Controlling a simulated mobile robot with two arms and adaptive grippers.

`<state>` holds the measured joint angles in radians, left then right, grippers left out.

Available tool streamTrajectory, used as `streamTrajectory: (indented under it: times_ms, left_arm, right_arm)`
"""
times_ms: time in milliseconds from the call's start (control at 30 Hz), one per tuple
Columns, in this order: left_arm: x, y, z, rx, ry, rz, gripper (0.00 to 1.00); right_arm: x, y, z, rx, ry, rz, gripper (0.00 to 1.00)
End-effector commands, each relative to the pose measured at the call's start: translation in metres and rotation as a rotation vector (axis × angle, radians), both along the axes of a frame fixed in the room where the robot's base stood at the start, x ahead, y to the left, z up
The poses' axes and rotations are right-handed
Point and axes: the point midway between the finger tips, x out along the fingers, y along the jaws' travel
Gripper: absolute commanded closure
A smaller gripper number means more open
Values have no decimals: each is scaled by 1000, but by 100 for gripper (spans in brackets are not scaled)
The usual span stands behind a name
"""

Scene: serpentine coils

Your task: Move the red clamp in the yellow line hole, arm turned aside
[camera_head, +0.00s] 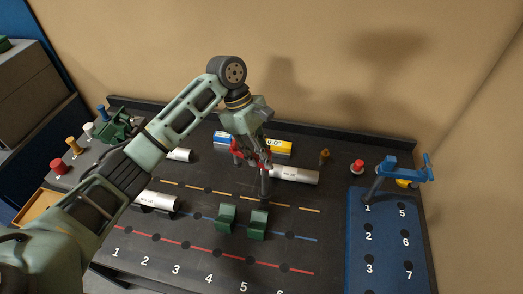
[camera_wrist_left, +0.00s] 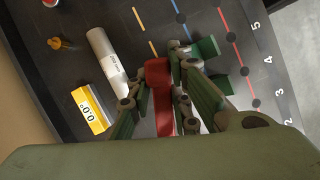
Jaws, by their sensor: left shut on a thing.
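The red clamp (camera_wrist_left: 160,76) lies between the fingers of my left gripper (camera_wrist_left: 157,100) in the left wrist view. In the head view, my left gripper (camera_head: 262,158) is shut on it, over the yellow line (camera_head: 228,194). Part of the red clamp (camera_head: 237,147) shows left of the fingers; the rest is hidden. A dark post (camera_head: 265,187) reaches down below the gripper close to the yellow line. I cannot tell whether its foot is in a hole. My right gripper is not in view.
A silver cylinder (camera_head: 295,174) and a yellow 0.0° block (camera_head: 279,147) lie close behind the gripper. Green blocks (camera_head: 226,216) stand in front, by the blue line. A blue clamp (camera_head: 391,168) stands on the blue board (camera_head: 388,245) at right. Coloured pegs (camera_head: 74,146) stand at left.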

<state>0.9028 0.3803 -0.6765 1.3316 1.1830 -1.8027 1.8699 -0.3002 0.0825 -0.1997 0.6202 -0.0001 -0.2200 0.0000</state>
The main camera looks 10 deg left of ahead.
Motion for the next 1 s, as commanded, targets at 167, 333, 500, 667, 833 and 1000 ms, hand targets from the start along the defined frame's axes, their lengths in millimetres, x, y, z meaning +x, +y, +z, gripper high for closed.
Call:
streamTrajectory:
  times_ms: [167,333,500,667,833,1000]
  left_arm:
    - [1,-1,1,-2,-3,-1,100]
    - [1,-1,1,-1,-3,-1,100]
    - [1,-1,-1,-2,-2,-1,100]
    - [1,-1,-6,-1,-2,0,100]
    - [1,-1,-11,-1,-3,-1,100]
    - [0,-1,-17,-2,-3,-1,100]
  right_arm:
    - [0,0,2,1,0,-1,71]
    - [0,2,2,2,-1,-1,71]
    - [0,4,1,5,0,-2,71]
    - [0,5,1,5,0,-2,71]
    - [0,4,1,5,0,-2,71]
    - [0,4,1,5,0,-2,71]
